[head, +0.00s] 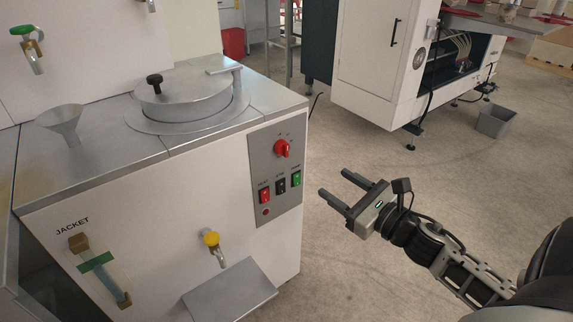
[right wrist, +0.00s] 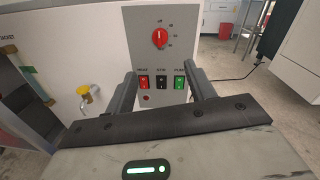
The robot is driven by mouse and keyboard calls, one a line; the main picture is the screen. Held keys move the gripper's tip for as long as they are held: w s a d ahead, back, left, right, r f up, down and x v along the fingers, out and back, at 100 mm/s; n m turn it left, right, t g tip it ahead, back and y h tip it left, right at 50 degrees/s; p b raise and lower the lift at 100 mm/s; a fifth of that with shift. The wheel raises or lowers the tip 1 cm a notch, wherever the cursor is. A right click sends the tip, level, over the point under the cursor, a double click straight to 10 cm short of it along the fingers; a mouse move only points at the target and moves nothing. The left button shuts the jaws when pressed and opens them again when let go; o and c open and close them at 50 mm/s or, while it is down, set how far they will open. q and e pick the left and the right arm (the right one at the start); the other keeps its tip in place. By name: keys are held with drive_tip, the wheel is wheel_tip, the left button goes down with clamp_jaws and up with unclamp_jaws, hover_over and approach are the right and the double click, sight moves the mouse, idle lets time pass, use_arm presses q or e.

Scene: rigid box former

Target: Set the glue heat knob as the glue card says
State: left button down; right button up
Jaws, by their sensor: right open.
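The glue heat knob (head: 282,148) is a red rotary knob on the grey control panel (head: 262,158) of the white glue machine. In the right wrist view the red knob (right wrist: 160,38) stands near the top of the panel, with small dial marks around it that are too small to read. My right gripper (head: 337,184) is open and empty, to the right of the panel and apart from it. In the right wrist view its two fingers frame the switches below the knob. My left gripper is not in view. No glue card is recognisable.
Red (head: 264,195), black (head: 281,185) and green (head: 296,178) switches sit below the knob. A yellow-handled tap (head: 211,239) and metal shelf (head: 230,291) project from the front. A lidded pot (head: 183,95) and funnel (head: 62,121) are on top.

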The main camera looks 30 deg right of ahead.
sight(288, 152)
drive_tip(key=w, duration=0.5)
drive_tip(key=w+a, duration=0.1)
drive_tip(key=w, duration=0.4)
drive_tip(key=w+a, duration=0.1)
drive_tip(key=w, duration=0.4)
drive_tip(key=shift+w+a, duration=0.2)
drive_tip(key=shift+w, duration=0.1)
drive_tip(key=c, duration=1)
